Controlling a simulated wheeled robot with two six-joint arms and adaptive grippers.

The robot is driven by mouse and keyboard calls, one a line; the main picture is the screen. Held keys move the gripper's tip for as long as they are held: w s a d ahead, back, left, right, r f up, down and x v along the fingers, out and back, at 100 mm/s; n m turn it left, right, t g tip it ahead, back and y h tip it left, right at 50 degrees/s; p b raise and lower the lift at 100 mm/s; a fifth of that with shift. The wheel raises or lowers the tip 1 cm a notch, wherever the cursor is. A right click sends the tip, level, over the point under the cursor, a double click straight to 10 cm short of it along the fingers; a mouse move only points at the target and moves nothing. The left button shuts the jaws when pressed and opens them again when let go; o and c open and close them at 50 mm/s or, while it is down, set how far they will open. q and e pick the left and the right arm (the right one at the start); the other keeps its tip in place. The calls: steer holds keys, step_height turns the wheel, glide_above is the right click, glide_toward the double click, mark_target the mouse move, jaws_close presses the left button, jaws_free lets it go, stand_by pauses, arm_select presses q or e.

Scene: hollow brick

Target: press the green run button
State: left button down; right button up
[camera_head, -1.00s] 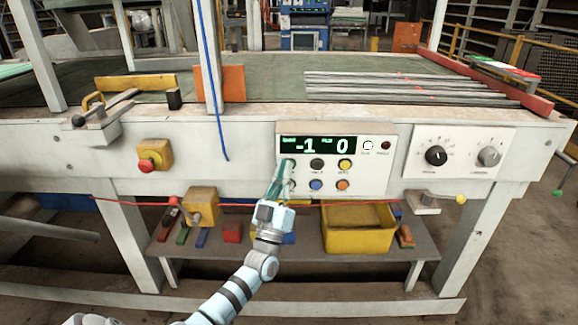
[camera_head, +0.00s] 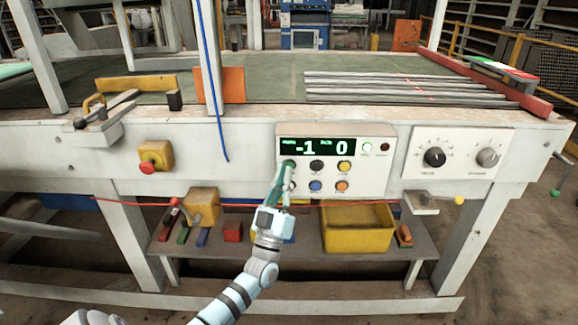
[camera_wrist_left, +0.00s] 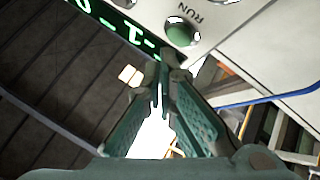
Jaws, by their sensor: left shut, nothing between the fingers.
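The green run button (camera_wrist_left: 181,32) sits beside the printed word RUN in the left wrist view. In the head view the button (camera_head: 289,163) is at the upper left of the control panel's button rows, under the display. My left gripper (camera_head: 287,173) is shut and empty, its fingertips just below the button in the head view. In the left wrist view its teal fingers (camera_wrist_left: 173,62) come together close to the button's edge. I cannot tell whether they touch it. My right gripper is not in view.
The display (camera_head: 318,146) reads -1 and 0. Black, yellow, blue and orange buttons sit close by on the panel (camera_head: 375,178). A red stop button (camera_head: 147,167) is at left, two dials at right. A yellow bin (camera_head: 357,236) stands on the shelf below.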

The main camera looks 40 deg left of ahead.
arm_select(q)
steer(key=s+d+p, duration=0.1)
steer(key=s, duration=0.1)
steer(key=s+d+p, duration=0.2)
stand_by(0.3)
stand_by(0.5)
